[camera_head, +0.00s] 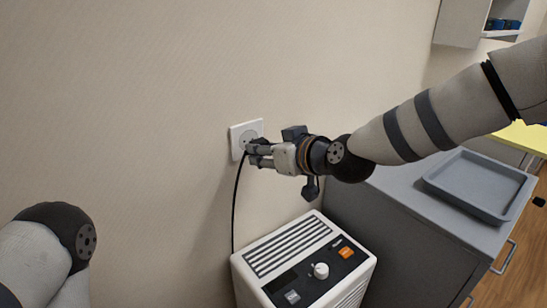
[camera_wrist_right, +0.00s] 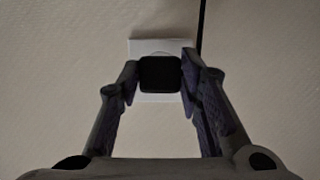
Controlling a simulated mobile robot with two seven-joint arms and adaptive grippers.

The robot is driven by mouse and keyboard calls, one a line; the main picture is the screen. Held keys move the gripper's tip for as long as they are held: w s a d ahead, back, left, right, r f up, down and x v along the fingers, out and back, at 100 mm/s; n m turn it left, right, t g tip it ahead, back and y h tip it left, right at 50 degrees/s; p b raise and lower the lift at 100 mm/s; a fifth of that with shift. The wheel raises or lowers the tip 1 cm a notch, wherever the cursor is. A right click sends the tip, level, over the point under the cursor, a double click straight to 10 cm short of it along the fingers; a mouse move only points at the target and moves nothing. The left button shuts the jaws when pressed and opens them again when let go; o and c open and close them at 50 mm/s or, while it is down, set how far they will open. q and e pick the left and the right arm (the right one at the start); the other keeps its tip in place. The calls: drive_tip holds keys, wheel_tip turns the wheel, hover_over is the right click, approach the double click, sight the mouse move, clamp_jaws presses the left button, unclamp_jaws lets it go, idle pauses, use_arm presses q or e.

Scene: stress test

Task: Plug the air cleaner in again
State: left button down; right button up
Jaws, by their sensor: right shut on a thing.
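I cannot tell whether the plug is seated or just short of the socket. A black cord (camera_head: 236,205) hangs from the plug towards the air cleaner. My left gripper is out of view.
A grey cabinet (camera_head: 398,222) with a grey tray (camera_head: 478,184) on top stands right of the air cleaner, under my right arm. A wall shelf (camera_head: 463,22) is at upper right. The wall left of the socket is bare.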

drive_tip(key=shift+w+a+f, duration=0.1)
drive_tip(key=shift+w+a, duration=0.4)
drive_tip(key=shift+w, duration=0.15)
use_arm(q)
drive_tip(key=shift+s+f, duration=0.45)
use_arm(e)
drive_tip(key=shift+w, duration=0.1)
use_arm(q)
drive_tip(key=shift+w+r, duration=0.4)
use_arm(e)
drive_tip(key=shift+r, duration=0.2)
idle(0.9)
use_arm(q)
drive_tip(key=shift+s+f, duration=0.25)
use_arm(e)
drive_tip(key=shift+w+a+f, duration=0.15)
drive_tip(key=shift+w+a, duration=0.2)
drive_tip(key=shift+w, duration=0.1)
drive_tip(key=o, duration=1.2)
drive_tip(key=shift+o, duration=0.2)
